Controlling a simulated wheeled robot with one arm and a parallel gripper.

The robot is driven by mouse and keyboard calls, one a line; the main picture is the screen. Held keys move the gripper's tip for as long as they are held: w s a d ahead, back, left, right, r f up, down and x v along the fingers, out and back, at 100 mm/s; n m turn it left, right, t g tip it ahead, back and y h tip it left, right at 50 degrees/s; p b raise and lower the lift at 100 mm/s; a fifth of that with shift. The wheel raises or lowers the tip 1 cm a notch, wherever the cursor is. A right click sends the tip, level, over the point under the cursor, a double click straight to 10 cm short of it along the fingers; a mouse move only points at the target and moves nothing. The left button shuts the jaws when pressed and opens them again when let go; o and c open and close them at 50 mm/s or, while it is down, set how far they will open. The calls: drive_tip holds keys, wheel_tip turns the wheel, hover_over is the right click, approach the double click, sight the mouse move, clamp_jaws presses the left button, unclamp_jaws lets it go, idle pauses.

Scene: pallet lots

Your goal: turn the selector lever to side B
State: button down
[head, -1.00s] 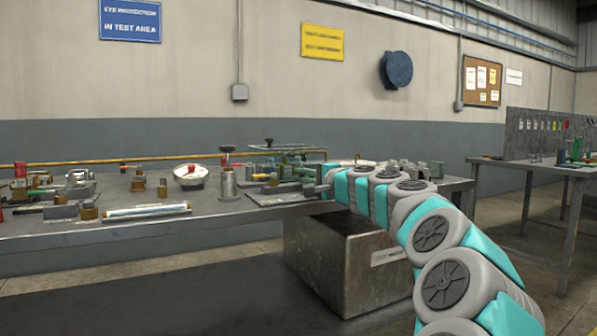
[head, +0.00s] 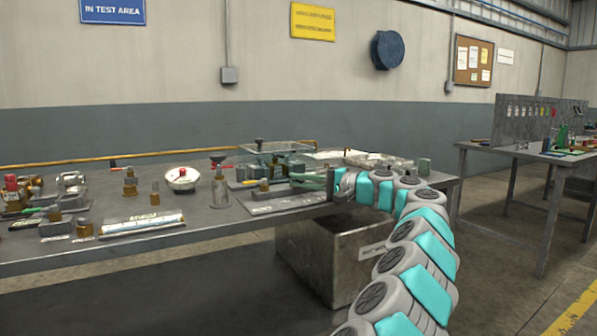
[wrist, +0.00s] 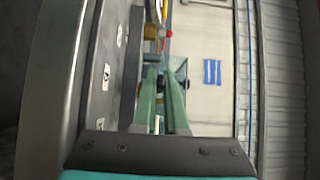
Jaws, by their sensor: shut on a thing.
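The selector stands on the bench beside a pale lettered plate (head: 285,204). It has a brass-coloured post (head: 263,187) and a dark bar running right, toward my fingers. My gripper (head: 298,182) reaches in from the right, low over the bench, with its green fingers pointing left. In the wrist view my gripper (wrist: 162,84) has its two fingers close together, shut on the lever. The lever's grip is mostly hidden between them. The lettered plate also shows in the wrist view (wrist: 105,75), but I cannot read clearly which mark the lever faces.
The steel bench (head: 225,222) holds a grey cylinder with a dark knob (head: 219,188), a white dial gauge (head: 182,178) and a framed fixture (head: 275,148) behind the selector. A metal box (head: 335,262) is under the bench. The bench front by the plate is clear.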

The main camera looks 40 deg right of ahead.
drive_tip(key=shift+d+n+g+y+p, duration=0.3)
drive_tip(key=shift+n+g+y+p, duration=0.55)
drive_tip(key=shift+p, duration=0.9)
drive_tip(key=shift+t, duration=0.25)
drive_tip(key=c, duration=1.2)
unclamp_jaws()
drive_tip(key=shift+c, duration=0.2)
drive_tip(key=v, duration=0.7)
drive_tip(key=shift+s+d+f, duration=0.1)
drive_tip(key=shift+s+d, duration=0.1)
drive_tip(key=shift+s, duration=0.05)
drive_tip(key=shift+s, duration=0.1)
